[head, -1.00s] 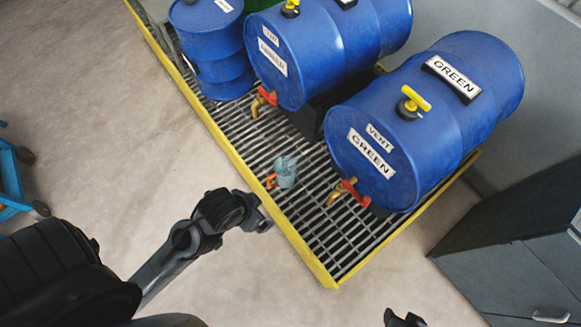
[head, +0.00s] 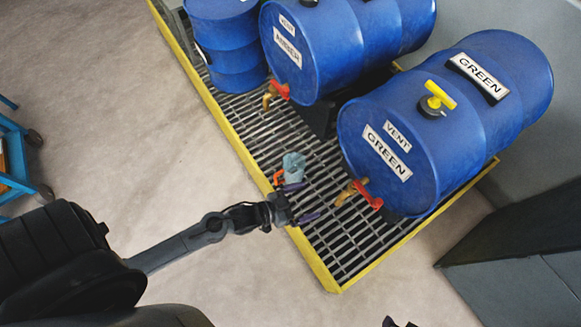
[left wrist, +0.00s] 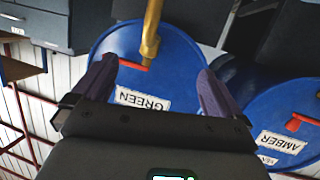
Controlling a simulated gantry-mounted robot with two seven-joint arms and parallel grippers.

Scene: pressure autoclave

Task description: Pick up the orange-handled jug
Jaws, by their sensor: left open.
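The jug (head: 293,166) is a small translucent blue-grey vessel with an orange handle (head: 278,178). It stands on the grated tray, its handle toward the lower left. My left gripper (head: 302,202) is open and empty, just below the jug in the head view, over the tray's yellow edge. One purple finger appears close to the jug's lower side; I cannot tell whether it touches. In the left wrist view the open fingers (left wrist: 157,70) show with nothing between them but barrels behind, and no jug is visible. A small dark part of mine shows at the head view's bottom edge.
A blue GREEN barrel (head: 440,130) with a brass, red-handled tap (head: 352,190) lies right of the jug. An AMBER barrel (head: 320,60) and another blue drum (head: 225,45) are beyond. The yellow-rimmed tray (head: 322,275) borders open floor. A blue cart (head: 18,150) stands left.

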